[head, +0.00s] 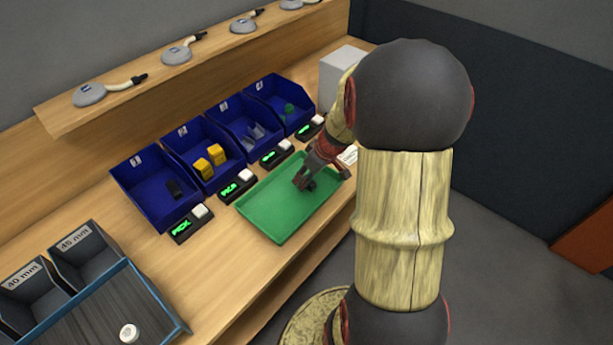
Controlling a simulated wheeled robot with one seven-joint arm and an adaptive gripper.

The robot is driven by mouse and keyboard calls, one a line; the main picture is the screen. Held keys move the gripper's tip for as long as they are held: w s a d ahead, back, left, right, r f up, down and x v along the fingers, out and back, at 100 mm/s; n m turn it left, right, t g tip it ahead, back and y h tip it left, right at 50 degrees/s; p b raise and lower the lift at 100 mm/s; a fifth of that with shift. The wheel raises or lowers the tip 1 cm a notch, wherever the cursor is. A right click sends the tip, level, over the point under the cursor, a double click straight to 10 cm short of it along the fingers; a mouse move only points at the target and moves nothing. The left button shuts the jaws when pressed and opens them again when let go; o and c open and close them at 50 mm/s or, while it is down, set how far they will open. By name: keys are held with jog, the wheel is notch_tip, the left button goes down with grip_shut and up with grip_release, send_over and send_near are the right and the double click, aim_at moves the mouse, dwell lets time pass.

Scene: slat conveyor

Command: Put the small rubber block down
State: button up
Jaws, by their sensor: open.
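My gripper (303,181) is low over the green tray (267,216), toward its right half. The jaws are open. A small dark shape (311,186) shows at the fingertips and looks like the rubber block on the tray, though it is partly hidden and blends with the fingers. I cannot tell whether it touches them.
Several blue bins stand behind the tray, one with yellow blocks (209,162), one with a green item (289,111). Green-lit displays (229,190) sit before them. A slat conveyor (95,318) with a white round piece (129,333) is front left. The tray's left half is clear.

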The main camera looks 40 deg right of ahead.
jog(key=p+v, duration=0.2)
jog(key=v, duration=0.9)
jog(key=a+r, duration=0.4)
jog(key=a, duration=0.4)
jog(key=a+r, duration=0.5)
jog(key=a, duration=0.2)
jog(key=s+a+r, duration=0.3)
jog(key=s+a, duration=0.2)
jog(key=a, duration=0.1)
jog(key=s+a+r+t, duration=0.1)
jog(key=s+a+r, duration=0.1)
jog(key=s+a, duration=0.2)
jog(key=a, duration=0.2)
jog(key=shift+s+a+r+m, duration=0.3)
jog(key=shift+s+r+m, duration=0.05)
jog(key=shift+s+m, duration=0.05)
jog(key=shift+c, duration=0.8)
grip_shut()
